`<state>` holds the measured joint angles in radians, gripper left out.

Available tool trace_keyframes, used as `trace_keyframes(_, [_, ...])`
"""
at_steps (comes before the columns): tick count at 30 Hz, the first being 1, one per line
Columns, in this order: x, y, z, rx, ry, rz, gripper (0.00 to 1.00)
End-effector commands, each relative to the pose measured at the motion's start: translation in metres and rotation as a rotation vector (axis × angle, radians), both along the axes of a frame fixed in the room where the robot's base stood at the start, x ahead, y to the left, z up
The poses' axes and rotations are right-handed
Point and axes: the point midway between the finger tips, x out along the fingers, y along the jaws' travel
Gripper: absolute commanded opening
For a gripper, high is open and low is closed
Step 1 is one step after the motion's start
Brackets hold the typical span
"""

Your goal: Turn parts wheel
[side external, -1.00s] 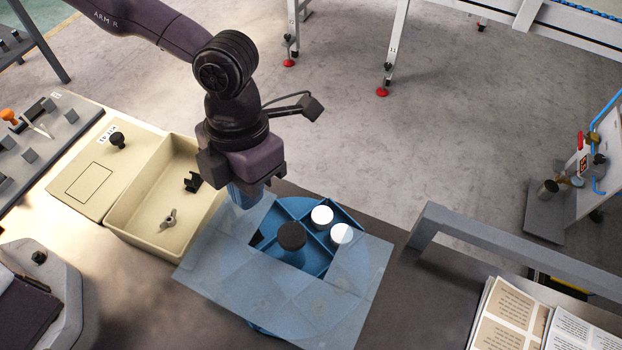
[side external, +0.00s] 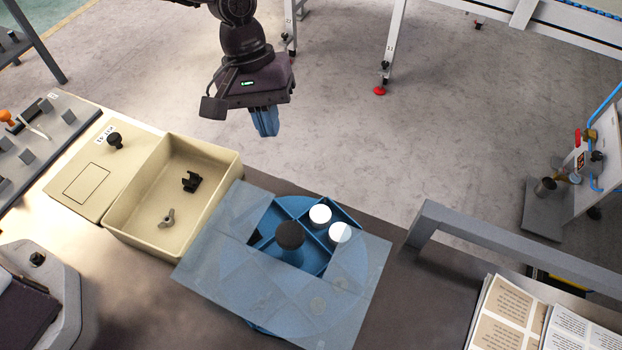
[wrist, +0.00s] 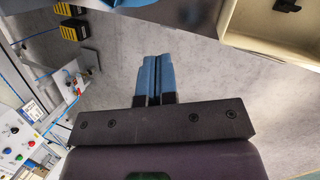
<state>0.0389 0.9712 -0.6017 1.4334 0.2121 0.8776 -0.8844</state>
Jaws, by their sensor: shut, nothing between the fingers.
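The blue parts wheel (side external: 318,262) sits on the bench under a flat, partly see-through blue cover (side external: 225,262). A dark round knob (side external: 290,236) stands at its middle. Two white round parts, one (side external: 320,215) behind the other (side external: 340,232), lie in the open section right of the knob. My gripper (side external: 266,134) is up and behind the wheel, beyond the bench's back edge, and touches nothing. Its blue fingers (wrist: 155,78) are together and empty in the wrist view.
A beige tray (side external: 120,235) left of the wheel holds a black clip (side external: 192,181) and a wing nut (side external: 167,218). A lidded beige box (side external: 85,190) is farther left. A grey rail (side external: 510,250) and printed sheets (side external: 510,315) lie to the right. Open floor is behind.

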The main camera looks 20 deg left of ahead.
Motion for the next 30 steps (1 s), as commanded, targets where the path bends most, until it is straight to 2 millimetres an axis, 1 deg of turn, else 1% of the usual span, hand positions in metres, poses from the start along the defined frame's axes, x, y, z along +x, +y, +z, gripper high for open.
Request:
trace_keyframes(1, [0.004,0.0,0.001,0.007,0.038,0.152,0.0])
trace_keyframes(4, [0.008,-0.005,0.005,0.017,0.121,0.426,0.0])
trace_keyframes(6, [0.008,-0.007,0.006,0.028,0.17,0.572,0.0])
trace_keyframes(10, [0.009,-0.009,0.006,0.05,0.227,0.746,0.0])
trace_keyframes(14, [0.008,-0.009,0.003,0.061,0.25,0.811,0.0])
trace_keyframes(17, [0.006,-0.012,-0.005,0.064,0.253,0.816,0.0])
trace_keyframes(20, [0.004,-0.017,-0.02,0.064,0.254,0.814,0.0])
trace_keyframes(30, [-0.007,-0.043,-0.087,0.063,0.254,0.811,0.0])
